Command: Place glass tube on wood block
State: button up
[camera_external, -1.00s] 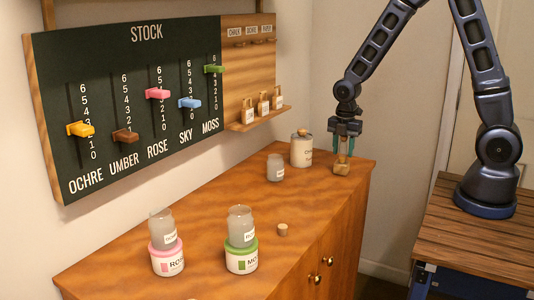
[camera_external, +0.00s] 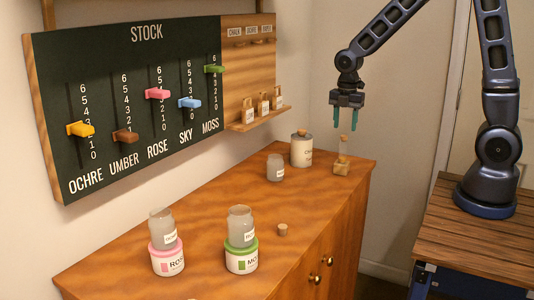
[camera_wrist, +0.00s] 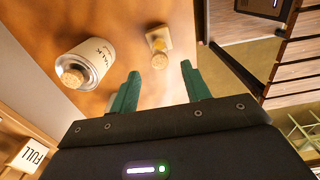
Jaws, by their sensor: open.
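The glass tube (camera_external: 343,147) stands upright on the wood block (camera_external: 341,168) at the far right end of the cabinet top, with a cork in its top. In the wrist view the tube's cork (camera_wrist: 159,61) shows from above, with the pale block (camera_wrist: 158,38) around it. My gripper (camera_external: 346,125) is open and empty, above the tube and apart from it. In the wrist view its two green fingers (camera_wrist: 159,88) are spread, with the tube beyond their tips. How the tube's foot sits in or on the block is too small to tell.
A white corked jar (camera_external: 301,150) labelled chalk stands left of the block. A small grey jar (camera_external: 275,168) stands nearby. A loose cork (camera_external: 282,230) and two stacked jar pairs, pink (camera_external: 167,261) and green (camera_external: 241,258), stand nearer. The cabinet edge lies close to the block.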

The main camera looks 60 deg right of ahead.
notch_tip(320, 180, up, 3)
jog(key=shift+f, duration=0.2)
jog(key=shift+s+r, duration=0.1)
jog(key=shift+r, duration=0.15)
jog(key=s+r+m+t, duration=0.2)
jog(key=s+r+m, duration=0.6)
jog(key=s, duration=0.4)
jog(key=s+r+m+t, duration=0.2)
jog(key=s+r+m, duration=0.6)
jog(key=s, duration=0.5)
jog(key=shift+s+d+m+t, duration=0.15)
jog(key=shift+d+m+t, duration=0.15)
jog(key=shift+m, duration=0.7)
